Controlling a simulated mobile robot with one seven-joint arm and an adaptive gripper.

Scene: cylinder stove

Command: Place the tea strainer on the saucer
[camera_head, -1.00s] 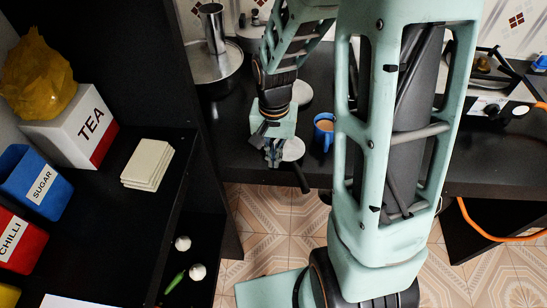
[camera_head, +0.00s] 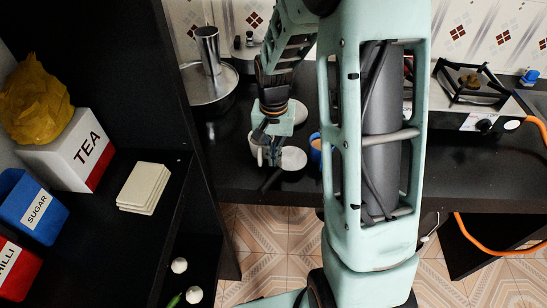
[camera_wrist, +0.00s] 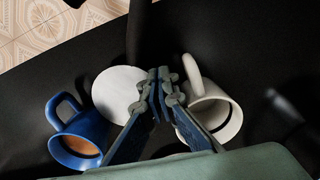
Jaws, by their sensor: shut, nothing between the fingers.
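A plain white disc, likely the saucer (camera_head: 293,159), lies on the black counter just right of my gripper (camera_head: 272,157). In the wrist view the saucer (camera_wrist: 117,92) shows flat, with nothing seen on its visible part. My gripper (camera_wrist: 158,84) is shut and empty, its fingertips together over or beside the saucer's right edge; the height is unclear. I cannot make out the tea strainer in either view. A dark bar (camera_head: 270,181) slants down-left below my gripper; I cannot tell what it is.
A white mug (camera_wrist: 215,115) is close right of my fingers, and a blue mug (camera_wrist: 80,140) with brown drink is to the left. A second white disc (camera_head: 298,111) lies farther back.

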